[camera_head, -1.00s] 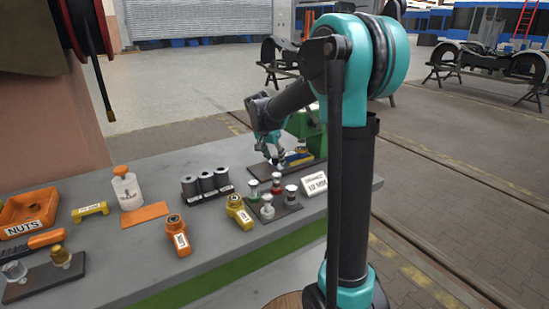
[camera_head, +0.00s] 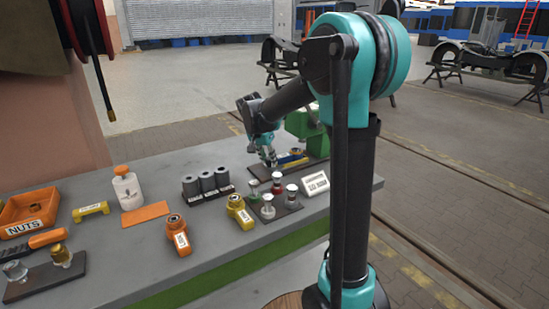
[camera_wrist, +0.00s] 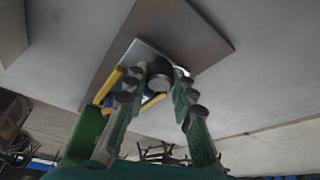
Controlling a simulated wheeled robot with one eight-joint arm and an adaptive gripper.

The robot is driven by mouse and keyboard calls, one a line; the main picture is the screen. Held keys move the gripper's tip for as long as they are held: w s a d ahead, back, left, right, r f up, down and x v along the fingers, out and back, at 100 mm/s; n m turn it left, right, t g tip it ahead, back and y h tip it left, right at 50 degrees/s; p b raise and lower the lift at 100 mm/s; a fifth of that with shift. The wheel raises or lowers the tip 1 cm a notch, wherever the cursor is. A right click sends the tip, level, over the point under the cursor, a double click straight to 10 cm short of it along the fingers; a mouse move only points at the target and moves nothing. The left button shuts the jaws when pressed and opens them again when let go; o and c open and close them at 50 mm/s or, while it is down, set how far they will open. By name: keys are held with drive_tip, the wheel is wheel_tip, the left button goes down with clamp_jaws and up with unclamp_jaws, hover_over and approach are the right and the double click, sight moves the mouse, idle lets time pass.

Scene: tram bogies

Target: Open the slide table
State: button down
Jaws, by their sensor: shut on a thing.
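The slide table appears as a dark base plate (camera_head: 262,172) with a blue and yellow part (camera_head: 293,157) on it, at the far right of the workbench. In the wrist view I see its brown-grey plate (camera_wrist: 185,25), a lighter plate on it, and the blue and yellow part (camera_wrist: 112,93) on the left. My gripper (camera_head: 270,162) is low over the slide table. In the wrist view my gripper (camera_wrist: 160,85) is shut on a round grey knob (camera_wrist: 161,70) between its fingers. The contact is partly hidden by the fingers.
A green device (camera_head: 305,125) stands behind the slide table. A small stand with several knobs (camera_head: 270,210) and a white sign (camera_head: 315,182) are in front. Dark cylinders (camera_head: 206,184), yellow and orange tools and a nuts bin (camera_head: 30,210) lie leftward on the grey workbench (camera_head: 200,265).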

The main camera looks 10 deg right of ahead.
drive_tip(key=s+a, duration=0.1)
drive_tip(key=a, duration=0.2)
drive_tip(key=s+a, duration=0.1)
drive_tip(key=a, duration=0.2)
drive_tip(key=s+a, duration=0.1)
drive_tip(key=a, duration=0.2)
drive_tip(key=shift+s+a, duration=0.15)
drive_tip(key=shift+s, duration=0.25)
drive_tip(key=c, duration=1.3)
unclamp_jaws()
drive_tip(key=shift+o, duration=0.2)
drive_tip(key=shift+r, duration=0.1)
drive_tip(key=v, duration=1.1)
drive_tip(key=shift+s+r, duration=0.25)
drive_tip(key=shift+r, duration=0.1)
drive_tip(key=shift+a, duration=0.1)
